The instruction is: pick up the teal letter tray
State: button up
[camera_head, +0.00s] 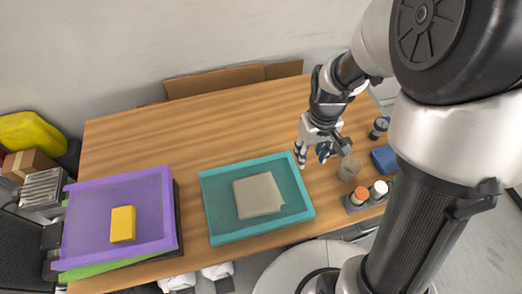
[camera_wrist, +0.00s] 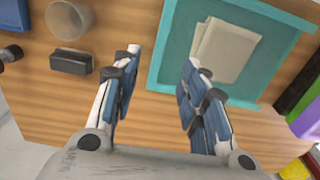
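The teal letter tray (camera_head: 222,205) lies flat on the wooden table, with a folded beige cloth or paper (camera_head: 257,195) in it. It also shows in the wrist view (camera_wrist: 168,60), with the beige item (camera_wrist: 225,48) inside. My gripper (camera_head: 322,153) is just off the tray's right far corner in the head view, pointing down. In the wrist view my gripper (camera_wrist: 160,65) is open and empty, one finger over the bare table and the other over the tray, with the rim between them. I cannot tell its exact height above the rim.
A purple tray (camera_head: 90,215) with a yellow block (camera_head: 123,224) sits on others at the left. At the right are a beaker (camera_head: 350,168), a blue box (camera_head: 384,159) and a bottle holder (camera_head: 364,204). The table behind the teal tray is clear.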

jog(key=b, duration=0.3)
send_over(300, 181)
jog(key=f, duration=0.7)
jog(key=s+f, duration=0.1)
jog(key=f, duration=0.2)
jog(key=shift+d+f, duration=0.2)
jog(key=shift+f, duration=0.05)
jog(key=shift+w+a+f+b, duration=0.1)
jog(key=shift+w+f+b, duration=0.2)
jog(key=shift+f, duration=0.75)
jog(key=shift+w+a+f+b, duration=0.1)
jog(key=shift+f+b, duration=0.25)
jog(key=shift+f, duration=0.65)
jog(key=shift+w+a+f+b, duration=0.1)
jog(key=shift+w+f+b, duration=0.2)
jog(key=shift+f, duration=0.75)
jog(key=shift+s+d, duration=0.1)
jog(key=shift+c, duration=0.4)
grip_shut()
